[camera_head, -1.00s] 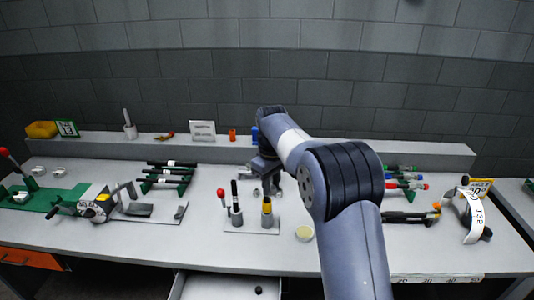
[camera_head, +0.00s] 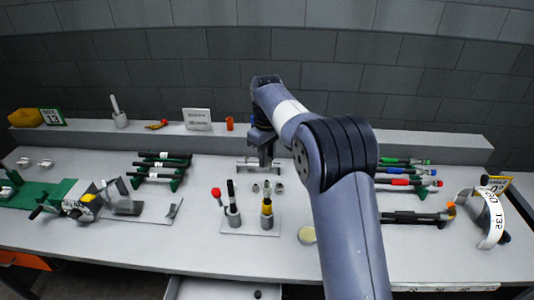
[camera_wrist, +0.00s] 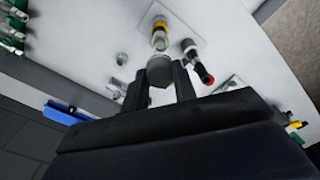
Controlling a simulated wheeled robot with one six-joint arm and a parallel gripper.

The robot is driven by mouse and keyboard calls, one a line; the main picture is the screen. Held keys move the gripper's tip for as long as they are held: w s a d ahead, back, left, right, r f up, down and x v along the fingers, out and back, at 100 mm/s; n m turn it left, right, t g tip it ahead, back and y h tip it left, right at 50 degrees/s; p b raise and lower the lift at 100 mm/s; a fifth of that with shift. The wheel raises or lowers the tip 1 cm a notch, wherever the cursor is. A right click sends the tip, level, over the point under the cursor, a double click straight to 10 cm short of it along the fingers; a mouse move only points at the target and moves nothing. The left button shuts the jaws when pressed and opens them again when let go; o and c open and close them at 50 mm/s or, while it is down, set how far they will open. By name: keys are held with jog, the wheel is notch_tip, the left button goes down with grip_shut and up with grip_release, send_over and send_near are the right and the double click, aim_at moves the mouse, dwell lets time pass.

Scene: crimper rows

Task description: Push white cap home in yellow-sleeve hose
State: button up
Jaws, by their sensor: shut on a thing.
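The yellow-sleeve hose (camera_head: 267,210) stands upright in a holder on a small grey plate. In the wrist view the hose (camera_wrist: 158,39) is just beyond my fingertips. My gripper (camera_wrist: 160,82) is shut on a pale grey-white round piece, which looks like the white cap (camera_wrist: 159,69). The held piece appears apart from the hose; its height above it is hard to judge. In the head view my gripper (camera_head: 265,160) is behind the hose, above the bench, and the held piece is too small to make out there.
A round pale dish (camera_head: 307,235) lies to the right. A raised ledge (camera_head: 350,144) runs along the back.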

jog(key=shift+f, duration=0.1)
jog(key=b, duration=0.3)
send_over(267, 181)
jog(key=shift+f, duration=2.85)
jog(key=shift+s+p, duration=0.1)
jog(key=shift+p, duration=0.7)
jog(key=shift+f+b, duration=0.75)
jog(key=shift+f, duration=0.8)
jog(key=o, duration=1)
jog(key=shift+r, duration=0.1)
notch_tip(267, 181, up, 11)
jog(key=shift+f+b, duration=0.15)
jog(key=shift+b, duration=0.45)
